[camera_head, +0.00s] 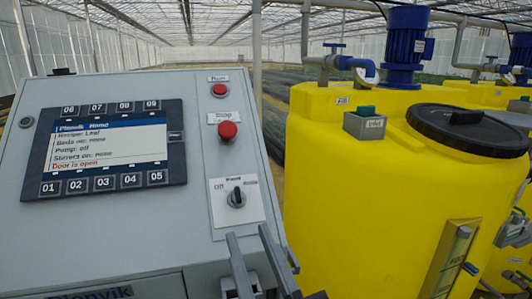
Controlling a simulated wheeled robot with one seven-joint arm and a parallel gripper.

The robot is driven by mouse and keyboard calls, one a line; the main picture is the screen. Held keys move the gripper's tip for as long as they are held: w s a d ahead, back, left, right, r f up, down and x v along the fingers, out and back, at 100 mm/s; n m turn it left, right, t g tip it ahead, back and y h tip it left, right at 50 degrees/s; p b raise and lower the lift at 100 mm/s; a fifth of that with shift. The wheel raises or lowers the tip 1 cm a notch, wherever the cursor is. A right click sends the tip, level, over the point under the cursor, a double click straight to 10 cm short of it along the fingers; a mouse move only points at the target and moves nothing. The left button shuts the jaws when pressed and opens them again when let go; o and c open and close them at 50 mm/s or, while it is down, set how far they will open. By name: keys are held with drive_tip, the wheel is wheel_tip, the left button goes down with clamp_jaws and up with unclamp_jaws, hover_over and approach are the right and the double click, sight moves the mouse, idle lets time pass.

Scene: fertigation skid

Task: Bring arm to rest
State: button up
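The rest of my arm is mostly out of view.
The cabinet carries a display (110,143) reading "Door is open", a red stop button (228,130) and a smaller red button (219,90). A yellow tank (340,190) with a black lid (468,130) and blue motor (405,45) stands close on the right.

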drive_tip(key=s+d+f+m+g+h, duration=0.2)
drive_tip(key=s+d+f+g+h, duration=0.1)
drive_tip(key=s+d+f, duration=0.8)
drive_tip(key=s+d+f+m+g+h, duration=0.2)
drive_tip(key=s+d+f+h, duration=0.3)
drive_tip(key=s+d+f, duration=0.6)
drive_tip(key=s+f+m, duration=0.1)
drive_tip(key=s+f, duration=0.4)
drive_tip(key=s, duration=0.2)
drive_tip(key=shift+s+f+g, duration=0.15)
drive_tip(key=shift+g, duration=0.25)
